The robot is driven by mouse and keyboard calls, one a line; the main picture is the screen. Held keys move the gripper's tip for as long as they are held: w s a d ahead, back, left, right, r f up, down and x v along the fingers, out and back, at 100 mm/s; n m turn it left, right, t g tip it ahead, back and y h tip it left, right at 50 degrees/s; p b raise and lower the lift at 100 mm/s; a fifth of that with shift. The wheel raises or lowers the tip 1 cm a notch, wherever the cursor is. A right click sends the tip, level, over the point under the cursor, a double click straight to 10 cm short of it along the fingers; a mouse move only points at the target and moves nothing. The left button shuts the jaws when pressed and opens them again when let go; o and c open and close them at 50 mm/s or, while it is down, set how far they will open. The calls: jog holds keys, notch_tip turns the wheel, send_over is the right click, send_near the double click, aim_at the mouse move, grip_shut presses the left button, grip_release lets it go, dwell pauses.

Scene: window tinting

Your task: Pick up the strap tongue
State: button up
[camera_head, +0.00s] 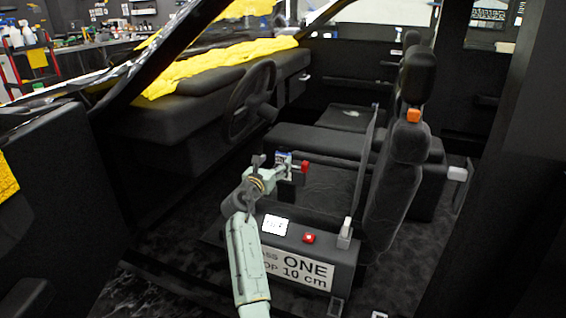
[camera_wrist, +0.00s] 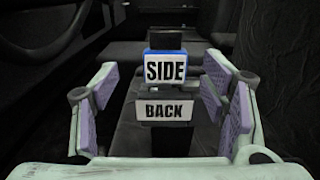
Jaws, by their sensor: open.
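My gripper (camera_wrist: 163,88) is open, with a purple-padded finger on each side in the wrist view. Between and beyond the fingers stands a dark piece with a blue-edged white label reading SIDE (camera_wrist: 165,68) and a lower white label reading BACK (camera_wrist: 165,110). It looks like the strap tongue, but I cannot tell for certain. Gaps show between it and both pads. In the head view my gripper (camera_head: 276,170) is over the front seat area, near the small blue-and-white label (camera_head: 284,156). A red part (camera_head: 304,167) shows beside it.
A dark box (camera_head: 343,265) with a sign reading ONE and 10 cm is below my arm. It carries a red button (camera_head: 309,238); a grey piece (camera_head: 345,233) is at its right end. The seat back (camera_head: 395,185) is right, the steering wheel (camera_head: 250,98) behind left.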

aim_at(282, 156)
jog(key=x, duration=0.4)
jog(key=shift+w+d, duration=0.3)
jog(key=shift+d, duration=0.15)
jog(key=shift+r, duration=0.1)
jog(key=shift+c, duration=0.2)
jog(key=c, duration=1.2)
